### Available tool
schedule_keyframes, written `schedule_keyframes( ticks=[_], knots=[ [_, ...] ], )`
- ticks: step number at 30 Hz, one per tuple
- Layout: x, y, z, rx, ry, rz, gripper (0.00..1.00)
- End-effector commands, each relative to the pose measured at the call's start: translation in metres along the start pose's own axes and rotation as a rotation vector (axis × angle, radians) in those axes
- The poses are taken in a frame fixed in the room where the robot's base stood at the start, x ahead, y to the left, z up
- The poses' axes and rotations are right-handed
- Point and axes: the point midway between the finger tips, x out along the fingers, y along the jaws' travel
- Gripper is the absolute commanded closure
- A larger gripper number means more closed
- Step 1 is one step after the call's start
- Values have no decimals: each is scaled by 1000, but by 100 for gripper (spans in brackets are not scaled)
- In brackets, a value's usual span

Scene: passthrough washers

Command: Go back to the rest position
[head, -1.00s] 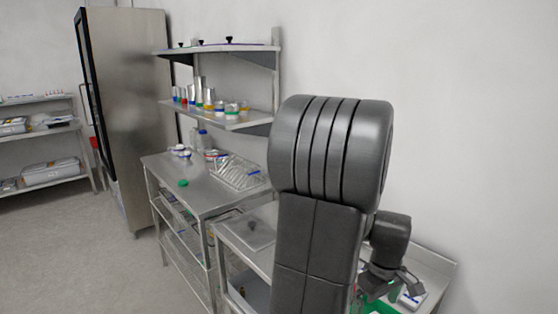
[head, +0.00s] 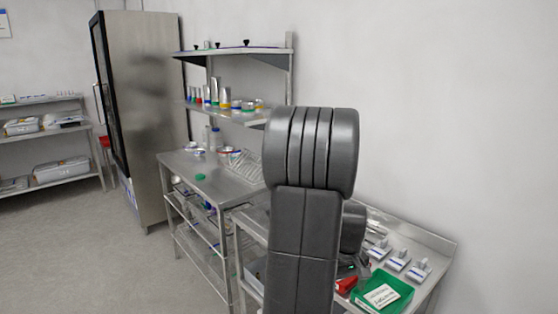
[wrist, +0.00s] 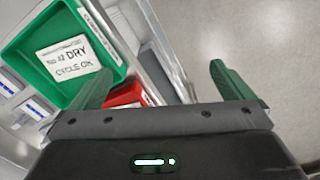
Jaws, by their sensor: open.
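My gripper (wrist: 165,88) shows in the wrist view with its two green fingers spread wide apart and nothing between them. It is over the front edge of the steel counter, with floor showing beyond the right finger. In the head view my grey arm stands upright in front of the counter and hides most of the gripper. A green tray (head: 382,292) with a white label sits on the counter right of my arm. In the wrist view the green tray (wrist: 118,62) lies left of the left finger, its label reading "DRY CYCLE OK". A red object (wrist: 128,95) lies beside it.
Several white and blue items (head: 397,261) stand on the counter behind the tray. A steel table (head: 215,185) with a wire rack and shelves above stands left of my arm. A tall steel cabinet (head: 150,110) is farther left. The floor (head: 90,250) at left is clear.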

Motion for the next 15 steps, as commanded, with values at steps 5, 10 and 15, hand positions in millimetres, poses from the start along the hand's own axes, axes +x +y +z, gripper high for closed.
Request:
schedule_keyframes(
  ticks=[5,10,15],
  knots=[
    [8,-19,-32,53,-1,0,0],
    [17,-38,-58,108,0,1,0],
    [29,-59,-83,161,0,2,0]
  ],
)
